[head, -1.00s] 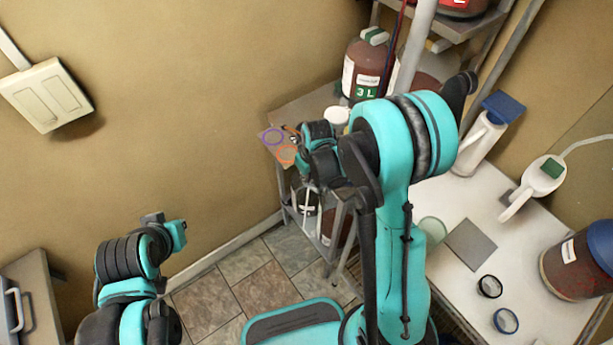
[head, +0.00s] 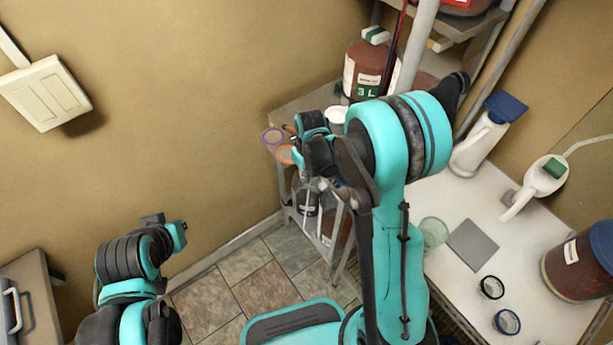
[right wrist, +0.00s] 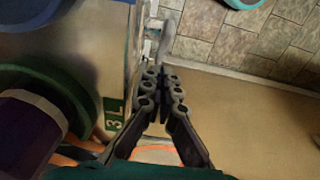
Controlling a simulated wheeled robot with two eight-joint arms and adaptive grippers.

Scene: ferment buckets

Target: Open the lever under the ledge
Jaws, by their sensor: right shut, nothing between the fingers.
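My right gripper (right wrist: 160,80) is shut and empty in the right wrist view, its dark fingers together at the tips. A grey elongated piece (right wrist: 167,40) lies just beyond the fingertips; it may be the lever, but I cannot tell whether they touch. In the head view my right wrist is beside the metal rack's upper shelf (head: 290,112), and the fingers are hard to make out. No lever can be clearly picked out in the head view. My left arm is at the lower left, with no gripper fingers showing.
A brown 3 L bottle (head: 367,70) stands on the rack; its green label (right wrist: 115,112) is close left of my fingers. Purple (head: 273,136) and orange (head: 286,154) rings lie at the shelf edge. A white worktop (head: 468,205) is right. Tiled floor (head: 235,285) is open.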

